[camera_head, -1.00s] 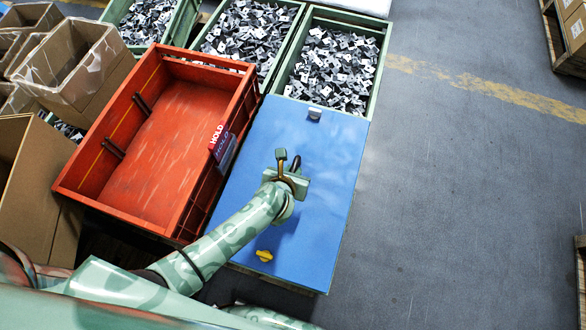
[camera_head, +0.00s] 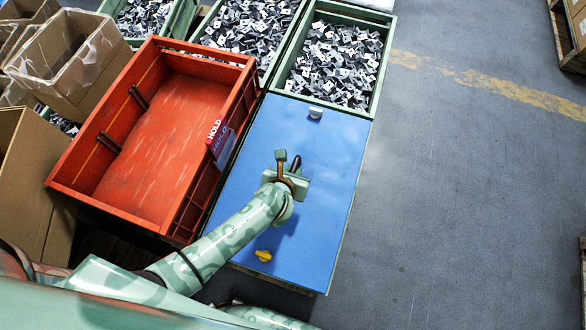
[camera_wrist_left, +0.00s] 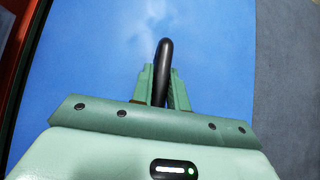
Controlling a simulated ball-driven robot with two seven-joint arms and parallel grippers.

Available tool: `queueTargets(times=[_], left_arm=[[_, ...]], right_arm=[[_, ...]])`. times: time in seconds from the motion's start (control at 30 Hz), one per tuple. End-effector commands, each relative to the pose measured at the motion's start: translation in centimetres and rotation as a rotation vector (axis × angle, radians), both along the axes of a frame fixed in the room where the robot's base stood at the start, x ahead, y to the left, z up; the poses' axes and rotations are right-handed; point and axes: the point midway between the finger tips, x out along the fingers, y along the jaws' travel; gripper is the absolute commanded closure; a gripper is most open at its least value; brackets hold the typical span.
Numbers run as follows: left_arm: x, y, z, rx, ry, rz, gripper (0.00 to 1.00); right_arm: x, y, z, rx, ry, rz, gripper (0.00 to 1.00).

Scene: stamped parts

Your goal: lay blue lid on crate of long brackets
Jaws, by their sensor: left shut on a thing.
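The blue lid (camera_head: 322,165) is a flat blue panel lying level over a green-sided crate, whose contents are hidden beneath it. Whether the lid touches the crate rim all round cannot be told. My left gripper (camera_head: 290,164) is over the middle of the lid, shut on its dark handle. In the left wrist view the gripper (camera_wrist_left: 162,85) has its two green fingers on either side of the black handle (camera_wrist_left: 163,62), with blue lid surface (camera_wrist_left: 90,60) around it. My right gripper is not in view.
Green crates of small metal brackets (camera_head: 335,65) stand behind the lid. An empty red crate (camera_head: 165,140) with a HOLD tag (camera_head: 217,140) is close on the left. Cardboard boxes (camera_head: 75,60) stand farther left. Grey floor (camera_head: 460,190) on the right is clear.

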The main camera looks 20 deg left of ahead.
Motion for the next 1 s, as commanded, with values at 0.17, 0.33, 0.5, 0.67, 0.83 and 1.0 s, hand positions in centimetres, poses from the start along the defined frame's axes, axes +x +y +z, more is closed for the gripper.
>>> queueTargets(times=[0.17, 0.33, 0.5, 0.67, 0.83, 1.0], left_arm=[[0.1, 0.0, -0.1, -0.001, -0.004, -0.001, 0.67], [0.1, 0.0, -0.1, -0.001, -0.003, -0.001, 0.59], [-0.2, 0.0, -0.1, 0.000, 0.001, 0.000, 0.59], [-1.3, 0.0, 1.9, -0.001, -0.005, 0.000, 0.59], [-4.3, -0.1, 5.6, -0.001, -0.011, 0.000, 0.59], [-7.6, -0.1, 8.7, -0.001, -0.010, 0.000, 0.59]], right_arm=[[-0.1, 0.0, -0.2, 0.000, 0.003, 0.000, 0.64], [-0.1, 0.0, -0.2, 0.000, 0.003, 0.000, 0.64], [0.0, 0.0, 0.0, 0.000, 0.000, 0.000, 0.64], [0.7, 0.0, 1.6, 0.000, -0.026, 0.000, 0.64], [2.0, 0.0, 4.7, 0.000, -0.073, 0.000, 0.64], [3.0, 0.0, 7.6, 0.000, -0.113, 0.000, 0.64]])
